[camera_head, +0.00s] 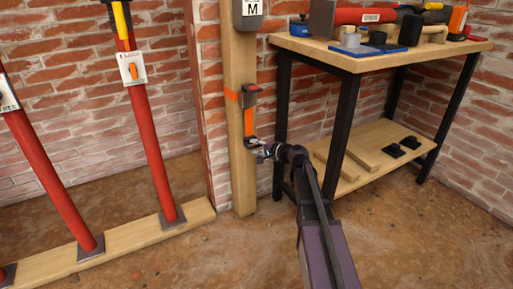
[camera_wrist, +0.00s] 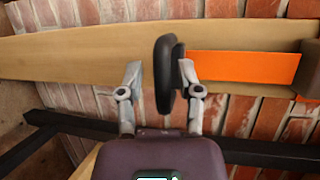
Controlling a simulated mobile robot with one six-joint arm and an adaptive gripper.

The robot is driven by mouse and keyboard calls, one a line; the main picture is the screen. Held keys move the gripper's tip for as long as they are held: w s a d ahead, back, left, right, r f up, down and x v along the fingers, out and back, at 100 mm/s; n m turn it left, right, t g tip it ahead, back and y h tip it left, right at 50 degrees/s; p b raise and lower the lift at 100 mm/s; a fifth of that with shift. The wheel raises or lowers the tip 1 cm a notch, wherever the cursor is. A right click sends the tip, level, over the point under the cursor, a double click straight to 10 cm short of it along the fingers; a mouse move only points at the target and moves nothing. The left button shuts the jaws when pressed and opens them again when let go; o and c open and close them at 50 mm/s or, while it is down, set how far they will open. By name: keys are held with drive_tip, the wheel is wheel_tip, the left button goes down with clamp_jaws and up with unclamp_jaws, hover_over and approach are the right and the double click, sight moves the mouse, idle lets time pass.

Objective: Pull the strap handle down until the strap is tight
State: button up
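The black strap handle (camera_wrist: 163,75) is at the strap's lower end. In the wrist view the orange strap (camera_wrist: 243,67) runs from the handle to the right. My gripper (camera_head: 266,150) is at the handle, low on the strap. In the wrist view its fingers (camera_wrist: 159,80) stand apart with the handle between them. The right finger is close to or touching the handle; a gap shows at the left finger.
A workbench (camera_head: 360,62) with tools on top and boards on its lower shelf stands just right of the post. Red props (camera_head: 150,125) stand on a timber sill (camera_head: 125,243) at left. A brick wall is behind. Bare floor lies in front.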

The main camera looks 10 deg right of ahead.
sight(256, 137)
drive_tip(key=shift+r, duration=0.15)
idle(0.3)
wheel_tip(256, 137, up, 4)
drive_tip(key=p, duration=0.4)
drive_tip(key=shift+w+f, duration=0.1)
drive_tip(key=shift+f, duration=0.1)
drive_tip(key=shift+o, duration=0.4)
drive_tip(key=shift+d+r+p, duration=0.15)
drive_tip(key=shift+p, duration=0.35)
drive_tip(key=p+v, duration=0.2)
drive_tip(key=v, duration=1.1)
drive_tip(key=shift+s+r, duration=0.2)
drive_tip(key=shift+s, duration=0.15)
drive_tip(key=shift+c, duration=0.4)
drive_tip(key=s+a+r+n+g+h+p, duration=0.1)
drive_tip(key=s+a+r+n+g+p, duration=0.2)
drive_tip(key=r+p, duration=0.5)
drive_tip(key=s+a+r+n+g+h+p, duration=0.2)
drive_tip(key=r+p, duration=0.7)
drive_tip(key=p, duration=1.1)
drive_tip(key=s+a+n+g, duration=0.1)
drive_tip(key=s+a+g, duration=0.1)
drive_tip(key=s+a, duration=0.1)
drive_tip(key=shift+s+a+r, duration=0.25)
drive_tip(key=shift+a+r, duration=0.1)
